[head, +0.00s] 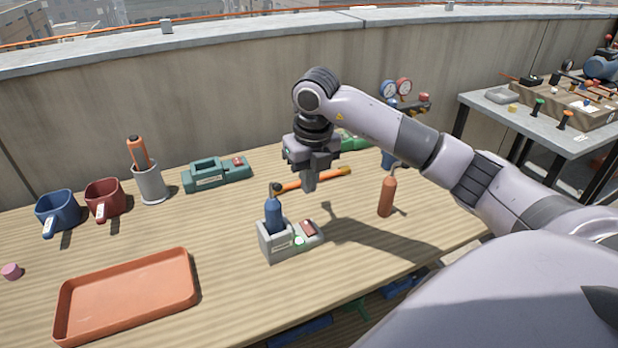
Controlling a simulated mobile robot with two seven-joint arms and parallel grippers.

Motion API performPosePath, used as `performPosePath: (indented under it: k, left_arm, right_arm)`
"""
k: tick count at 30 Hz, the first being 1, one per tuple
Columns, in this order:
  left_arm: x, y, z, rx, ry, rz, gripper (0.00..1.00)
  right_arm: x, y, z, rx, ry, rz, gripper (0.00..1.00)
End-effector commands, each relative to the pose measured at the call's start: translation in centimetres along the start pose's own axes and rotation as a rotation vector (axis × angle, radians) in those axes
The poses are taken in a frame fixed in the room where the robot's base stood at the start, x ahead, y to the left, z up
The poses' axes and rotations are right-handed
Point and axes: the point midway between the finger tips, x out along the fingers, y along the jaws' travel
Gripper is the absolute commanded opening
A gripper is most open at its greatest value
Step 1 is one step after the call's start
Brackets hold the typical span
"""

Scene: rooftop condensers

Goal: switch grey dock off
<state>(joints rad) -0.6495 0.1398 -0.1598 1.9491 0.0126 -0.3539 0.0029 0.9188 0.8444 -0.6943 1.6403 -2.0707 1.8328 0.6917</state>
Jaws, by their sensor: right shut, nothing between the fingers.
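The grey dock (275,245) stands near the middle of the wooden table. A blue bottle-shaped tool (274,214) with a black top sits upright in its left part. On the dock's right part are a red rocker switch (308,228) and a pale green round spot (299,241), which looks like a lit lamp. My right gripper (309,186) points down above and behind the dock, apart from it. Its fingers are together and empty. An orange stick-like tool (315,180) lies on the table behind the fingers. My left gripper is not in view.
A green dock (215,175), a grey cup (151,186) with an orange tool, and red (104,196) and blue (57,209) mugs stand at the back left. An orange tray (128,295) lies front left. A red-brown bottle (387,196) stands right of the dock.

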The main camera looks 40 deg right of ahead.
Motion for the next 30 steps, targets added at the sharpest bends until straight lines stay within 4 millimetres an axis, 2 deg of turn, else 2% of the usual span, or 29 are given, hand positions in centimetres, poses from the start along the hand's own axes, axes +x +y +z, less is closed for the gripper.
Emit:
performPosePath:
  k: [3,9,15,21,30]
  left_arm:
    - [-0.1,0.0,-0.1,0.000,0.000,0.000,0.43]
    - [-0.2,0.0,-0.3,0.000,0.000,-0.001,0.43]
    - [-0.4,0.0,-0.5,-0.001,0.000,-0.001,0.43]
    - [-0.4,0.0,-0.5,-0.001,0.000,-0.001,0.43]
    - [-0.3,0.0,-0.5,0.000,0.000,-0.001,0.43]
  right_arm:
    - [2.8,0.1,-0.1,-0.001,0.006,0.000,0.00]
    - [6.9,0.1,-0.1,-0.001,0.004,0.000,0.00]
    - [9.6,0.1,-0.1,-0.001,0.002,0.001,0.00]
    - [10.5,0.0,0.0,-0.001,0.000,0.000,0.00]
    - [10.6,0.0,0.0,-0.001,0.000,0.000,0.00]
